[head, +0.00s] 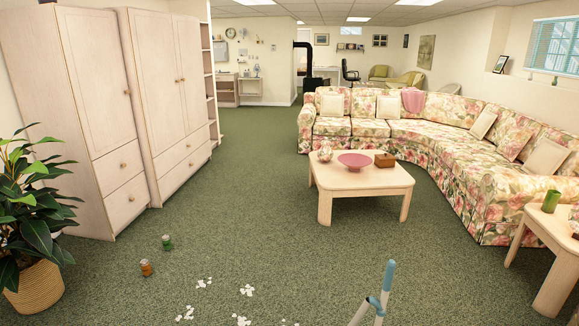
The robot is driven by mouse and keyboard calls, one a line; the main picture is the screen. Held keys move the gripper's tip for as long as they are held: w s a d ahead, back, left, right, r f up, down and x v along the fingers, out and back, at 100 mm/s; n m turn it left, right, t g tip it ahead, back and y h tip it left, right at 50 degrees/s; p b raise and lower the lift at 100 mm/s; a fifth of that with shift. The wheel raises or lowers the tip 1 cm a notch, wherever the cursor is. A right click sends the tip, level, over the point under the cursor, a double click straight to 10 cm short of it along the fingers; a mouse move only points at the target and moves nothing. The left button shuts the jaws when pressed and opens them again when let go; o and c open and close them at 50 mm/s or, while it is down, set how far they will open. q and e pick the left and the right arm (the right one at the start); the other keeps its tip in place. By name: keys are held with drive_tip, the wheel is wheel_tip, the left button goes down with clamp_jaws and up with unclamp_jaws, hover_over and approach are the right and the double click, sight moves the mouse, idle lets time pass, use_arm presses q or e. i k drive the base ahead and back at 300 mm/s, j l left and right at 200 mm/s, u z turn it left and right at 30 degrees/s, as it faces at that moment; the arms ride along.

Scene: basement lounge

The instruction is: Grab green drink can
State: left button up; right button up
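A small green can (167,242) stands on the green carpet at the lower left, in front of the wardrobes. It looks upright, and its label is too small to read. A similar orange-brown can (146,267) stands just nearer and to the left, apart from it. Neither of my grippers is in the head view, so I cannot see whether they are open or shut.
White scraps (247,290) lie on the carpet nearby. A blue-and-white handled object (388,276) stands at bottom centre. A potted plant (36,287) is at left, beside wardrobes (72,110). A coffee table (358,180) and floral sofa (450,130) stand right.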

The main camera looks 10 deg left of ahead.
sight(168, 244)
drive_tip(key=i+u, duration=0.2)
drive_tip(key=i, duration=0.4)
drive_tip(key=i+l+u, duration=0.2)
drive_tip(key=i, duration=0.35)
drive_tip(key=i+j+u, duration=0.4)
drive_tip(key=i, duration=0.55)
drive_tip(key=i+u, duration=0.35)
drive_tip(key=i, duration=0.65)
drive_tip(key=i+l+u, duration=0.2)
drive_tip(key=i+u, duration=0.2)
drive_tip(key=i, duration=0.55)
drive_tip(key=i+u, duration=0.3)
drive_tip(key=i, duration=0.25)
drive_tip(key=i+l+u, duration=0.25)
drive_tip(key=i, duration=0.25)
drive_tip(key=i+l+u, duration=0.15)
drive_tip(key=i+u, duration=0.15)
drive_tip(key=i, duration=0.25)
